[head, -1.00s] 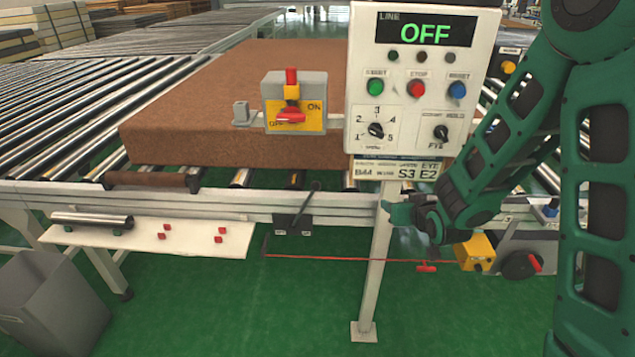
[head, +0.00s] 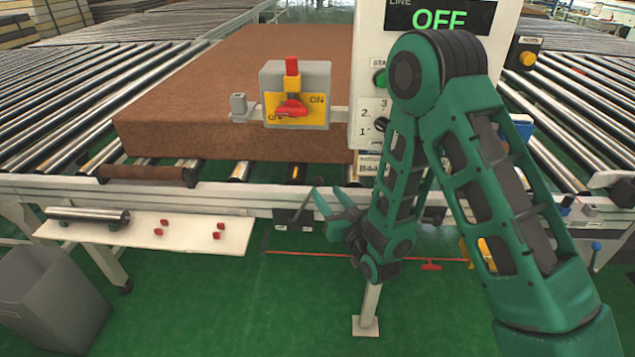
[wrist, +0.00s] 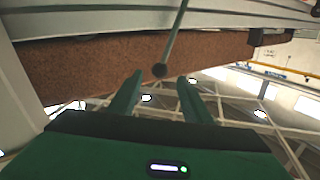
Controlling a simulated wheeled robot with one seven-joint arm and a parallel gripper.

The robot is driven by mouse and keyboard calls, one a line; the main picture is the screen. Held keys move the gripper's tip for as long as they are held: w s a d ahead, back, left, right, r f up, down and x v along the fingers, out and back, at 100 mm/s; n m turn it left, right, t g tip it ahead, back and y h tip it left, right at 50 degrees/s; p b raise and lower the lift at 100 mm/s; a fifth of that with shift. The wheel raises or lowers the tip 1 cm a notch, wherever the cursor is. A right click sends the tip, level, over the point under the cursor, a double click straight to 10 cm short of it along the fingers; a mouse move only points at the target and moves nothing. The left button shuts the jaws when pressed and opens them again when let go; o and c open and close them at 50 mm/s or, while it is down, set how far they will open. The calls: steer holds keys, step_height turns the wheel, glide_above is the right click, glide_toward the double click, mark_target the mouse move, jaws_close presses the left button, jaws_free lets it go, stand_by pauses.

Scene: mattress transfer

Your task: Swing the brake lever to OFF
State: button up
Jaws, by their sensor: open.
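The brake lever (head: 309,198) is a thin dark rod with a round knob. It rises from a small black box (head: 292,219) on the conveyor's front rail and leans to the right. The marks on the box are too small to read. My gripper (head: 329,196) is open and empty, just right of the lever, its fingers pointing up and left. In the wrist view the lever's dark knob (wrist: 160,70) shows near the gap between the open fingertips (wrist: 160,78), with no clear contact. The rod (wrist: 176,32) runs up from the knob in that picture.
A brown mattress (head: 190,110) lies on the rollers. A grey switch box (head: 322,80) with a red handle stands before it. The control panel (head: 368,25) reads OFF and is partly behind my arm. A white shelf (head: 190,243) and red cord (head: 320,255) are below the rail.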

mark_target(322, 184)
steer(key=x, duration=0.7)
steer(key=shift+w, duration=0.15)
jaws_close()
